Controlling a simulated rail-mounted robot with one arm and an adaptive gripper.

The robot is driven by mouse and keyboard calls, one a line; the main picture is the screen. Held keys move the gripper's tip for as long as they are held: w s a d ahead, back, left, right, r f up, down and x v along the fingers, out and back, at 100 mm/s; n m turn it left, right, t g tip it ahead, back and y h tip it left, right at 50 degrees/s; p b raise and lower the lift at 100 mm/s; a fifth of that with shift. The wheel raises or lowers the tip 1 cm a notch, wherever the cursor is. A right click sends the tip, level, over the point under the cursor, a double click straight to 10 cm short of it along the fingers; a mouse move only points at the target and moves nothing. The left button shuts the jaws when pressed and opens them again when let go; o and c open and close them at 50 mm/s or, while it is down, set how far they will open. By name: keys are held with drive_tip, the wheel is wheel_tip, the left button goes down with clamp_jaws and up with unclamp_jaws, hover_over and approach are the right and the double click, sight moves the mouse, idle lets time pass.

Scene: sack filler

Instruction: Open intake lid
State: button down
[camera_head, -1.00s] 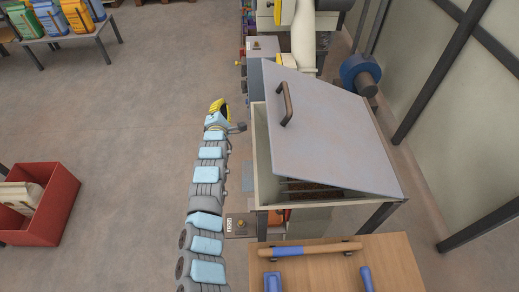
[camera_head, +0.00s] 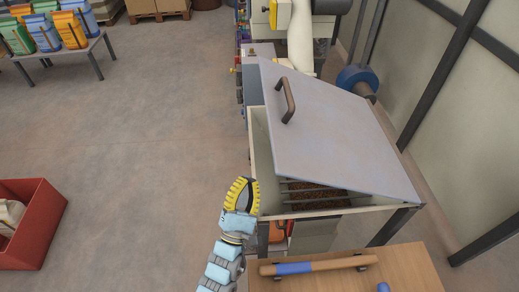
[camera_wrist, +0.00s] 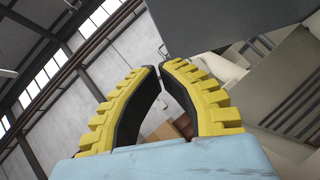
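The intake lid (camera_head: 325,125) is a flat grey panel with a brown bar handle (camera_head: 286,102) near its left edge. It is raised at a slant over the cream intake box (camera_head: 320,211), leaving a gap at the front and left. Bars and brown material show inside. My gripper (camera_head: 244,183), with yellow ribbed fingers, is beside the box's front left corner, apart from the handle. In the wrist view the fingertips (camera_wrist: 161,68) nearly meet, with nothing between them. A dark grey panel at the top there, probably the lid (camera_wrist: 225,22), lies beyond the fingers.
A wooden table (camera_head: 410,270) with a blue-and-wood bar (camera_head: 315,264) stands in front of the box. A red bin (camera_head: 45,235) is at left, and a table of colourful sacks (camera_head: 55,32) at upper left. A blue motor (camera_head: 357,82) is behind the lid.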

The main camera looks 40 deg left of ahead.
drive_tip(key=w+r+b, duration=0.1)
drive_tip(key=w+r, duration=0.5)
drive_tip(key=r, duration=0.4)
drive_tip(key=shift+n+t, duration=0.4)
idle(0.4)
drive_tip(key=shift+d, duration=0.1)
